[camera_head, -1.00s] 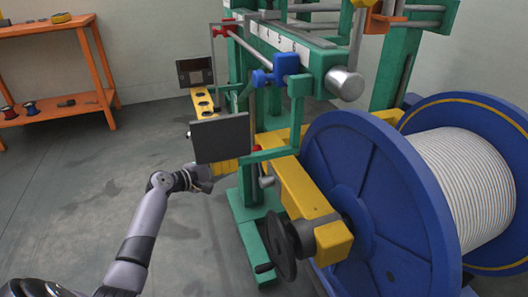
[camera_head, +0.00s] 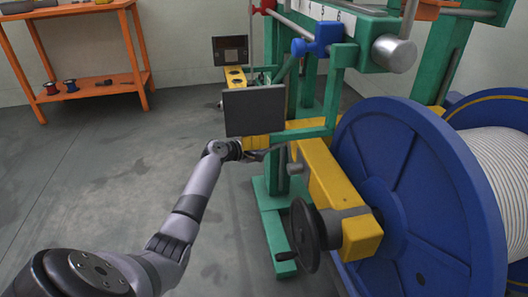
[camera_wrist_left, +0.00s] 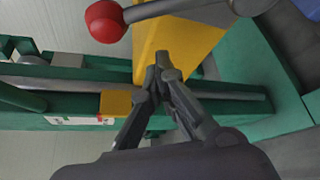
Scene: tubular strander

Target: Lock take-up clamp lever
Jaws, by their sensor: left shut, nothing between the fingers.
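A clamp lever with a red ball knob (camera_wrist_left: 105,22) and a grey bar (camera_wrist_left: 165,10) shows at the top of the left wrist view. It lies beside a yellow beam (camera_wrist_left: 182,38). My left gripper (camera_head: 268,153) points right, close to this spot, below the dark panel. In the left wrist view the gripper (camera_wrist_left: 164,68) is shut and empty, its tips below the knob and apart from it. My right gripper is out of view.
A dark flat panel (camera_head: 254,110) stands just above my left gripper. A black handwheel (camera_head: 305,235) and a large blue reel (camera_head: 420,190) stand to the right. Green frame posts (camera_head: 272,215) are close by. The floor on the left is open, with an orange shelf (camera_head: 135,50) behind.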

